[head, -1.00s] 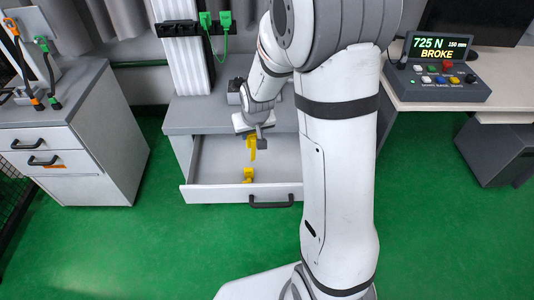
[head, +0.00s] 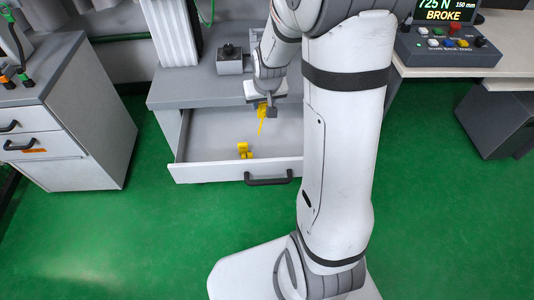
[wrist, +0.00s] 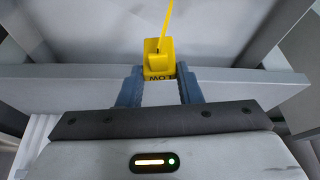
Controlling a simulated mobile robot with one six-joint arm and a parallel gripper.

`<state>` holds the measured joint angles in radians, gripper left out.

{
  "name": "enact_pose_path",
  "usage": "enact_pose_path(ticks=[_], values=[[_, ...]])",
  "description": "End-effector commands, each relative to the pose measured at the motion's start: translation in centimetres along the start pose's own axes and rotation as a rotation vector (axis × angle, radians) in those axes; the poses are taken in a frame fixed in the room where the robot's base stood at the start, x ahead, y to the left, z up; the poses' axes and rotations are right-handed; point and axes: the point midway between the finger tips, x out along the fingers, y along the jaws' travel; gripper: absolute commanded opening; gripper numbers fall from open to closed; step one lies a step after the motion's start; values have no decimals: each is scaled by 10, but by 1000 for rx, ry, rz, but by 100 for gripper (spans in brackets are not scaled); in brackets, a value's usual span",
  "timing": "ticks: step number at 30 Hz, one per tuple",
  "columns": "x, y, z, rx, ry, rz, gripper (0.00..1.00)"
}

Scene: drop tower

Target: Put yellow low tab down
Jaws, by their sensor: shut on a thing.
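My gripper (head: 268,107) is shut on the yellow low tab (head: 262,109) and holds it over the open drawer (head: 205,173). In the wrist view the low tab (wrist: 158,58) sits between the two fingertips of my gripper (wrist: 160,88). The word LOW shows upside down on its near face. A thin yellow strip runs from it to the top edge of the picture. In the head view this strip hangs down, tilted. Whether it touches the drawer floor, I cannot tell.
Another small yellow piece (head: 244,150) lies in the drawer, near its front. A grey box with a knob (head: 231,62) stands on the cabinet top above. A console (head: 448,42) at the upper right reads BROKE.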

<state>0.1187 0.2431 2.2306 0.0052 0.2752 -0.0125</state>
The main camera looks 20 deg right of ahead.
Motion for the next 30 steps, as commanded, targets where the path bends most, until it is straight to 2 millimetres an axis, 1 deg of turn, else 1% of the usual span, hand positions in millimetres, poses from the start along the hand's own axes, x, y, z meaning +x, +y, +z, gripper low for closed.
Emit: enact_pose_path(ticks=[1, 3, 6, 9, 12, 14, 16, 21, 24, 30], values=[[23, 15, 13, 29, 3, 11, 10], [34, 32, 22, 59, 2, 24, 10], [46, 53, 34, 96, 2, 39, 10], [53, 68, 43, 124, 1, 51, 10], [56, 78, 49, 142, 1, 58, 10], [58, 81, 51, 148, 0, 60, 10], [65, 83, 55, 152, -2, 61, 10], [95, 84, 68, 154, -3, 62, 10], [108, 84, 73, 154, -3, 62, 10], [121, 84, 78, 154, -1, 62, 10]])
